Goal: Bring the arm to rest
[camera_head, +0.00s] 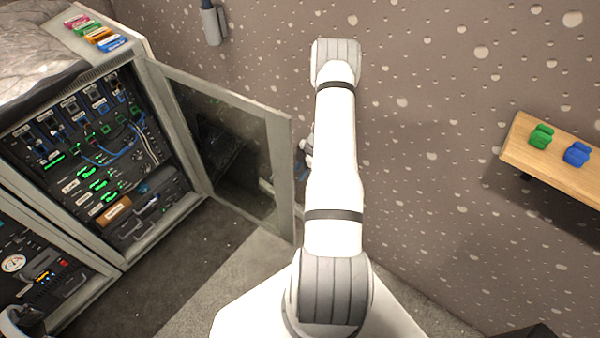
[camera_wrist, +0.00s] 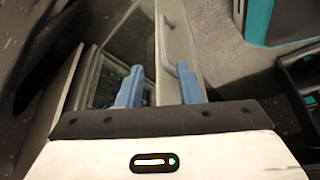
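My arm (camera_head: 333,180) is raised and stretches up the middle of the head view, in front of the speckled wall. It hides most of my gripper, and a bit of it shows at the arm's left side, near the open glass door (camera_head: 284,180) of the rack. In the wrist view my gripper (camera_wrist: 159,84) has its two blue fingers spread apart, with nothing seen gripped. The door's pale edge and a grey bar handle (camera_wrist: 166,45) show beyond and between the fingers. I cannot tell how far the fingers are from the door.
The equipment rack (camera_head: 95,150) with cables and green lights stands at the left. Coloured pieces (camera_head: 95,35) sit in a row on its top edge. A wooden shelf (camera_head: 560,165) at the right bears a green clip (camera_head: 541,136) and a blue clip (camera_head: 577,153). A grey holder (camera_head: 211,24) hangs on the wall.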

